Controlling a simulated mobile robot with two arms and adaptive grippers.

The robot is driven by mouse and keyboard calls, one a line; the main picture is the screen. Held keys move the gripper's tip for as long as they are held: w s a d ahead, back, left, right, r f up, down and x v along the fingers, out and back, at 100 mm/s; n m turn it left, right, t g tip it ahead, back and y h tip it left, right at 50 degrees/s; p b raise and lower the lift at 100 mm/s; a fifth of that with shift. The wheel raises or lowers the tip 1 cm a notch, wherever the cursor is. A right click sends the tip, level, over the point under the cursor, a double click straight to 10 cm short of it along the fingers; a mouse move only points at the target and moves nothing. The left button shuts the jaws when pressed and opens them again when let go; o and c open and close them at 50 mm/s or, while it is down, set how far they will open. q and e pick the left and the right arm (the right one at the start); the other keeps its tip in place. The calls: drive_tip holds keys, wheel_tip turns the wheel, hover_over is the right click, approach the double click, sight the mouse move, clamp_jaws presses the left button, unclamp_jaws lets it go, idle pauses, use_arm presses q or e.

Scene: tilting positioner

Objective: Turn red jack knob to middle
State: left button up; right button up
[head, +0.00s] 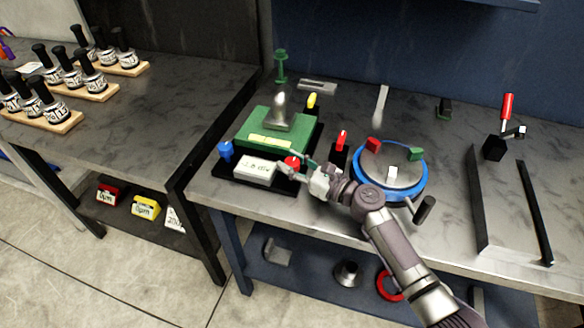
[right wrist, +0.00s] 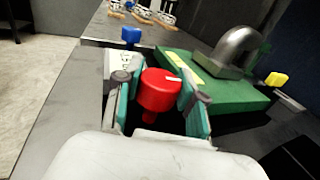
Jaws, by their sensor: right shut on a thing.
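The red jack knob (head: 292,161) sits at the front right corner of the positioner's black base, by the green tilting plate (head: 302,131). In the right wrist view the red knob (right wrist: 158,88) has a white mark on its top that points toward the right. My right gripper (head: 295,166) reaches it from the right and is shut on it. In the right wrist view its teal fingers (right wrist: 158,98) stand on both sides of the knob. The white readout (head: 256,172) shows about "2.8 div". My left gripper is not in view.
A blue knob (head: 226,150) and a yellow knob (head: 312,101) sit at other corners. A metal arch-shaped part (head: 280,112) stands on the plate. A black block with a red handle (head: 342,139) and a blue round fixture (head: 420,180) are close to my right arm.

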sight(292, 161)
drive_tip(key=shift+f+n+g+y+b, duration=0.1)
drive_tip(key=shift+n+g+y+b, duration=0.7)
drive_tip(key=shift+g, duration=0.4)
drive_tip(key=o, duration=1.2)
drive_tip(key=shift+c, duration=0.2)
wheel_tip(292, 161, up, 10)
drive_tip(key=shift+r, duration=0.1)
